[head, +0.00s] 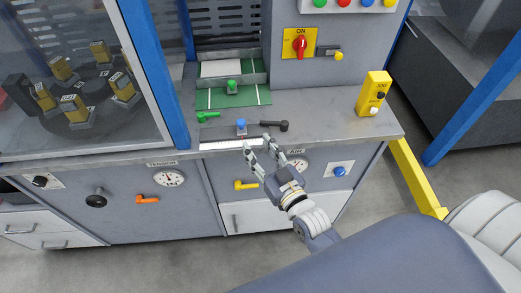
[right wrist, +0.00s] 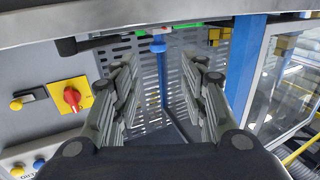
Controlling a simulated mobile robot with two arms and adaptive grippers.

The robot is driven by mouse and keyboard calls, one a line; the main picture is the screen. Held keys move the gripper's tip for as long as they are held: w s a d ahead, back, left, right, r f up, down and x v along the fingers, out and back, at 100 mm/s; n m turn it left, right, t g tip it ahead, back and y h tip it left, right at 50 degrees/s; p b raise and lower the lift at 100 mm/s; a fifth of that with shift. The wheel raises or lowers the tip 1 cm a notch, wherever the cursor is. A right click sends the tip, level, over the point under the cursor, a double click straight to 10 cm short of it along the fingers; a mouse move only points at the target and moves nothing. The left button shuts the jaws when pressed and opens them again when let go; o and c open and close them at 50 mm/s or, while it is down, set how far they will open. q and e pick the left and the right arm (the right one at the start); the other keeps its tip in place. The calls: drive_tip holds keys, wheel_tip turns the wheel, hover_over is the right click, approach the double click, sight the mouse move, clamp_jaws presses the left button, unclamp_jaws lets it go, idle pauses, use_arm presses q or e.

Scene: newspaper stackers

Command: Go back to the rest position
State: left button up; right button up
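My right gripper (head: 257,147) reaches in from the lower right of the head view. Its two fingers are spread apart with nothing between them. The fingertips are at the front edge of the grey machine counter (head: 340,125), near a blue-knobbed control (head: 241,127) and a black-handled lever (head: 275,125); whether they touch the edge is not clear. In the right wrist view the two fingers (right wrist: 157,68) are also wide apart, and a blue knob (right wrist: 158,45) shows between them, farther off. My left gripper is in neither view.
A yellow button box (head: 373,93) stands on the counter's right. A red rotary switch (head: 300,44) is on the panel above. Gauges, an orange lever (head: 146,199) and a yellow lever (head: 246,185) are on the front. Floor shows in front of the machine.

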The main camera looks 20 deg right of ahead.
drive_tip(key=shift+s, duration=0.2)
idle(0.4)
drive_tip(key=s+f+g, duration=0.3)
drive_tip(key=s+f, duration=0.1)
drive_tip(key=f, duration=0.7)
drive_tip(key=s+f+g, duration=0.3)
drive_tip(key=s+f, duration=0.1)
drive_tip(key=f, duration=0.8)
drive_tip(key=s+f+g, duration=0.3)
drive_tip(key=s+f, duration=0.1)
drive_tip(key=f, duration=0.7)
drive_tip(key=s+d+f+g, duration=0.1)
drive_tip(key=s+f+g, duration=0.1)
drive_tip(key=s+f, duration=0.3)
drive_tip(key=s+d+f+g+h, duration=0.1)
drive_tip(key=s+f, duration=0.5)
drive_tip(key=s, duration=0.7)
drive_tip(key=s+d+f+n+g+h, duration=0.1)
drive_tip(key=s+d+f+g, duration=0.2)
drive_tip(key=s+f, duration=0.3)
drive_tip(key=s+g, duration=0.1)
drive_tip(key=s, duration=0.2)
drive_tip(key=shift+s+d+g, duration=0.2)
drive_tip(key=shift+s+g, duration=0.1)
drive_tip(key=shift+g, duration=0.1)
